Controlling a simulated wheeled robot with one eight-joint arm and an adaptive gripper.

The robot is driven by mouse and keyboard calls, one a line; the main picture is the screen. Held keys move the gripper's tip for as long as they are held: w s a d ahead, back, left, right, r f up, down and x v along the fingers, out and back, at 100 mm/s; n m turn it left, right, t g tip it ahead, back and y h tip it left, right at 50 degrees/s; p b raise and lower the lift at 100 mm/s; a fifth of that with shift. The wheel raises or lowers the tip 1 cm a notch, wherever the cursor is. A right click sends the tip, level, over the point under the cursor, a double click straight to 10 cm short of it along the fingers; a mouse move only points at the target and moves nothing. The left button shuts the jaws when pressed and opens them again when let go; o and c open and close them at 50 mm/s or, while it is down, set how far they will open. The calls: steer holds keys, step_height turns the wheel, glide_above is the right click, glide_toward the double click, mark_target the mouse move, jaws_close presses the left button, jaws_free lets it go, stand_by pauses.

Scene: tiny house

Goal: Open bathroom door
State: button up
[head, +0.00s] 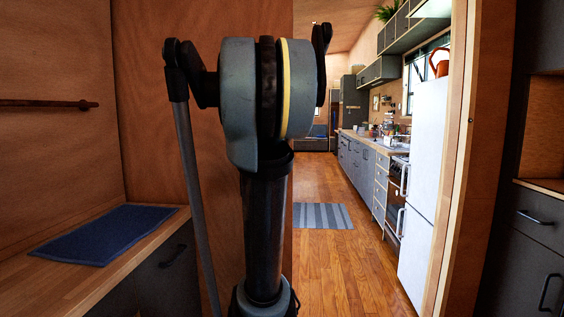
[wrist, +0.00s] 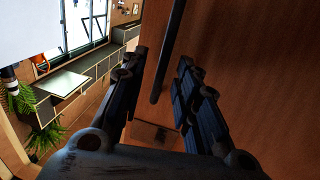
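A brown wooden panel (head: 150,110), which looks like the bathroom door, stands behind my arm in the head view. Its right edge borders an open gap to the kitchen. In the wrist view the brown wooden surface (wrist: 265,70) fills the right side. A dark, straight bar handle (wrist: 170,50) runs along it. My gripper (wrist: 163,58) is open, with one finger on each side of the bar in the picture. I cannot tell whether the bar is fully between the fingers or beyond their tips. No finger visibly touches it. The head view does not clearly show the fingers.
A counter with a blue mat (head: 95,235) is at the left, below a wall rail (head: 50,104). Through the gap are a wooden floor, a striped rug (head: 323,216), kitchen cabinets and a white fridge (head: 424,180). A door frame (head: 462,150) and dark drawers (head: 525,240) stand at the right.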

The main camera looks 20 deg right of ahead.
steer(key=v, duration=0.7)
steer(key=shift+s+a, duration=0.2)
steer(key=shift+s, duration=0.05)
stand_by(0.3)
